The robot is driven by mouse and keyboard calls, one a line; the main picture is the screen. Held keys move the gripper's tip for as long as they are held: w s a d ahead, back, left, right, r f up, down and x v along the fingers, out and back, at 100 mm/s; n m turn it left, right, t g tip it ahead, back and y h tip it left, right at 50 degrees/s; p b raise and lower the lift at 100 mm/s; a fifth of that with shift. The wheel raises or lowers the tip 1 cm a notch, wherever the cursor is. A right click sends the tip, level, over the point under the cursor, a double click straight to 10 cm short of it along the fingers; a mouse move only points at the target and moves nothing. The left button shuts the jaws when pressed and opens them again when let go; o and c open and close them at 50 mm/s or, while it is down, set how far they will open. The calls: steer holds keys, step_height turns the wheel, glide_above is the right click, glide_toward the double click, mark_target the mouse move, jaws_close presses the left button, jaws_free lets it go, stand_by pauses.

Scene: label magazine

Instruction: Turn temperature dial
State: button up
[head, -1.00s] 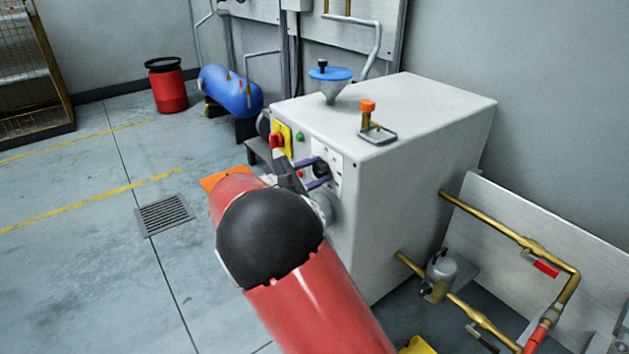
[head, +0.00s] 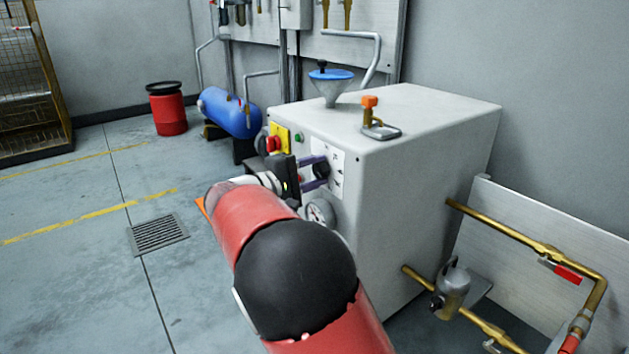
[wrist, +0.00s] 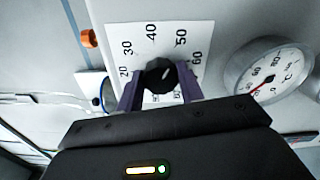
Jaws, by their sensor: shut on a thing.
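The temperature dial (wrist: 160,76) is a black knob with a white pointer line, set in front of a white plate (wrist: 180,38) with numbers around it. In the wrist view its line leans up and to the right, towards the 50 to 60 side. My gripper (wrist: 158,92) has purple fingers on either side of the knob and is shut on it. In the head view the dial (head: 321,168) and my gripper (head: 314,171) show at the machine's front face, partly hidden by my arm. A round gauge (wrist: 268,76) with a red needle sits right of the plate.
A red knob on yellow (head: 274,142) and a green button (head: 298,137) are left of the dial. Brass pipes (head: 500,235) run at right. Open floor lies left.

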steer(key=shift+f+m, duration=0.1)
steer(key=shift+m, duration=0.2)
steer(key=o, duration=1)
steer(key=v, duration=0.8)
steer(key=shift+p, duration=0.3)
